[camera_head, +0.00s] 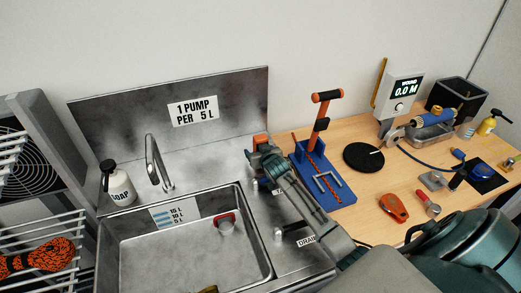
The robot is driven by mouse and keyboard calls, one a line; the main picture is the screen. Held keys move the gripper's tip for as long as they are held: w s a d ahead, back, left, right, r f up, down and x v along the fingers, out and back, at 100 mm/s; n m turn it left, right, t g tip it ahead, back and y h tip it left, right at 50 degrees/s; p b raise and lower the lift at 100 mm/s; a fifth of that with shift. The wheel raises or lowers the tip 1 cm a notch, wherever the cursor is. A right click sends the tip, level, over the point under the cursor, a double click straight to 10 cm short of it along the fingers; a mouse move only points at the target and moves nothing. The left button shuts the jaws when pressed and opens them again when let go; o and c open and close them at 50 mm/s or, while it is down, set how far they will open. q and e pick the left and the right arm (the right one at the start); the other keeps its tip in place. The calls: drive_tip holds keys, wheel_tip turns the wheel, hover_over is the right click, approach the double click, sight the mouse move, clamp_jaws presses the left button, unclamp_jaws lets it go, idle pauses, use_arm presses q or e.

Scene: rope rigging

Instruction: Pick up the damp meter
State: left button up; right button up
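An orange handheld device with a dark spot on its face, which looks like the damp meter (393,207), lies flat on the wooden bench right of the sink. My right arm comes in from the lower right and reaches across the sink's right side. Its gripper end (262,152) is over the steel behind the basin, well to the left of the meter and apart from it. An orange and grey part shows at that end; I cannot tell whether the fingers are open or shut. My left gripper is not in view.
A blue stand with an orange-handled lever (322,170) stands between sink and meter. A red-handled tool (428,203) lies just right of the meter. A black disc (363,157) and a WOUND display (402,90) are behind. The sink (188,207) holds a red-and-white item.

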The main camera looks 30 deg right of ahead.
drive_tip(key=c, duration=1)
drive_tip(key=shift+o, duration=0.2)
drive_tip(key=shift+r, duration=0.1)
